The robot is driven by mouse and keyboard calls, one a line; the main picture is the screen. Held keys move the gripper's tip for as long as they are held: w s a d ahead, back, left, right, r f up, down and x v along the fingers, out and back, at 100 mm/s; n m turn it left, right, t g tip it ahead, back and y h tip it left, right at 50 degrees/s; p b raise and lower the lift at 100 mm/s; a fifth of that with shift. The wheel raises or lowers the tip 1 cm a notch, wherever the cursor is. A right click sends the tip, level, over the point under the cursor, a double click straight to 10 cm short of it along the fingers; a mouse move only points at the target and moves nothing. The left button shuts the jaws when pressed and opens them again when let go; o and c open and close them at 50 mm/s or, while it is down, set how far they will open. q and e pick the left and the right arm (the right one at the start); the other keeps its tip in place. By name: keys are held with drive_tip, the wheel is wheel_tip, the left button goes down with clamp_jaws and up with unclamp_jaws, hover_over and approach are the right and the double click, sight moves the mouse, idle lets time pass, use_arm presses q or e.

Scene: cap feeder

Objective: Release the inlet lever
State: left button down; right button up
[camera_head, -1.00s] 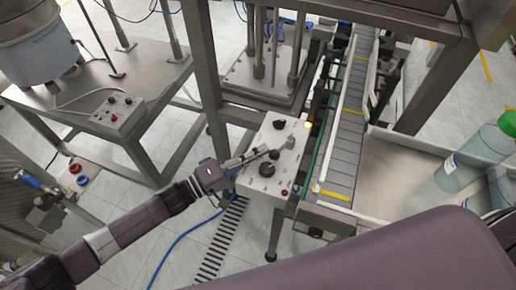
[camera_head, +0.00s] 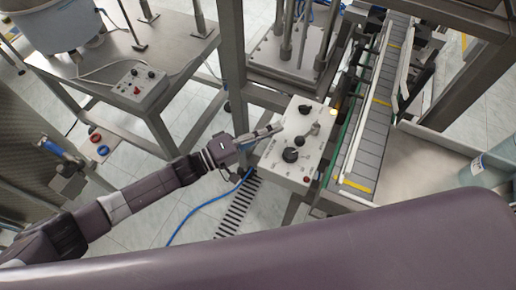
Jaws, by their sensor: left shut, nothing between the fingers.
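The control panel (camera_head: 274,165) is a pale box with black knobs and small buttons beside the conveyor. A grey lever-like part (camera_head: 315,128) stands on its right half, near a black knob (camera_head: 299,141); I take this to be the inlet lever, though its label is unreadable. My left gripper (camera_head: 280,125) is shut and empty. Its tips are over the panel's upper left edge, left of the lever and visibly apart from it. My right gripper is not in view.
The conveyor (camera_head: 371,128) runs along the panel's right side. A metal frame post (camera_head: 233,60) stands close behind my left gripper. A second control box (camera_head: 139,86) is on the table at left. A blue hose (camera_head: 200,208) lies on the floor. A clear bottle (camera_head: 484,171) is at right.

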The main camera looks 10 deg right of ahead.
sight(262, 166)
use_arm(q)
drive_tip(key=s+a, duration=0.1)
drive_tip(key=s, duration=0.1)
drive_tip(key=s+a+b, duration=0.1)
drive_tip(key=s, duration=0.1)
drive_tip(key=s+b, duration=0.1)
drive_tip(key=s, duration=0.1)
drive_tip(key=shift+a+f, duration=0.3)
drive_tip(key=shift+a, duration=0.1)
drive_tip(key=shift+s+a+b, duration=0.35)
drive_tip(key=shift+s+a, duration=0.55)
drive_tip(key=shift+s, duration=0.55)
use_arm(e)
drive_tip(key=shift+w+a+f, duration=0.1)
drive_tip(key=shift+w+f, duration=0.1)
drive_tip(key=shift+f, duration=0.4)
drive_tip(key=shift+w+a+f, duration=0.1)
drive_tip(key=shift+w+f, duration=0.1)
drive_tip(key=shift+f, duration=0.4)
use_arm(q)
drive_tip(key=shift+w, duration=0.1)
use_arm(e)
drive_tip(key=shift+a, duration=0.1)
